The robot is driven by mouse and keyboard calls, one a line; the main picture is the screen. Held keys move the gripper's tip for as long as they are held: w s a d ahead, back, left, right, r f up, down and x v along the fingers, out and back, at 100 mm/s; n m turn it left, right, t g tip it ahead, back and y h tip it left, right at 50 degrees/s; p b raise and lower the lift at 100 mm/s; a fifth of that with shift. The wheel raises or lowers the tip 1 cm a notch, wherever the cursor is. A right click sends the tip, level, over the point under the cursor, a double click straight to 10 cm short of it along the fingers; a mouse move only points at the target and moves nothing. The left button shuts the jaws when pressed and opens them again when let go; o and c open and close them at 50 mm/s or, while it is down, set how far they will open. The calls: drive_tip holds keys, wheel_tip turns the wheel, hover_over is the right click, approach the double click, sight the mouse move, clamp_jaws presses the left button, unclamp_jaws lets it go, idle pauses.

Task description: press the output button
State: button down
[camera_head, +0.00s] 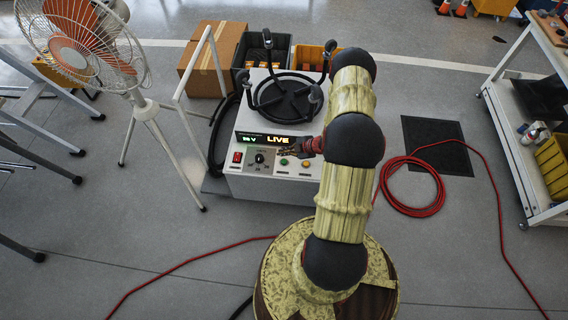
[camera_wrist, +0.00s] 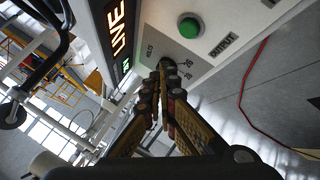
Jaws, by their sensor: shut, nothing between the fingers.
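The output button is a round green button (camera_wrist: 189,27) on the console's front panel, with the word OUTPUT printed beside it. In the head view the green button (camera_head: 284,162) sits right of the knob (camera_head: 259,158) and below the lit display (camera_head: 264,140) reading LIVE. My gripper (camera_wrist: 163,66) is shut and empty. In the wrist view its fingertips overlap the dark knob area, off to the side of the green button. In the head view my gripper (camera_head: 279,147) lies just in front of the panel, above the green button. I cannot tell whether the fingertips touch the panel.
A red switch (camera_head: 237,157) and a yellow button (camera_head: 305,163) share the panel. A black ring fixture (camera_head: 286,95) tops the console. A fan (camera_head: 83,45) stands left, a cart (camera_head: 520,130) right. A red cable (camera_head: 412,210) lies coiled on the floor.

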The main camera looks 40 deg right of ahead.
sight(284, 162)
drive_tip(key=shift+f+b, duration=1.45)
drive_tip(key=shift+f, duration=1.05)
drive_tip(key=shift+f, duration=0.1)
drive_tip(key=shift+f+b, duration=0.3)
drive_tip(key=shift+f+b, duration=0.3)
drive_tip(key=shift+f, duration=0.1)
drive_tip(key=shift+r, duration=0.15)
drive_tip(key=shift+r+p, duration=0.6)
drive_tip(key=shift+r, duration=0.1)
drive_tip(key=shift+r+p, duration=1.8)
drive_tip(key=shift+r, duration=0.75)
drive_tip(key=shift+f, duration=0.1)
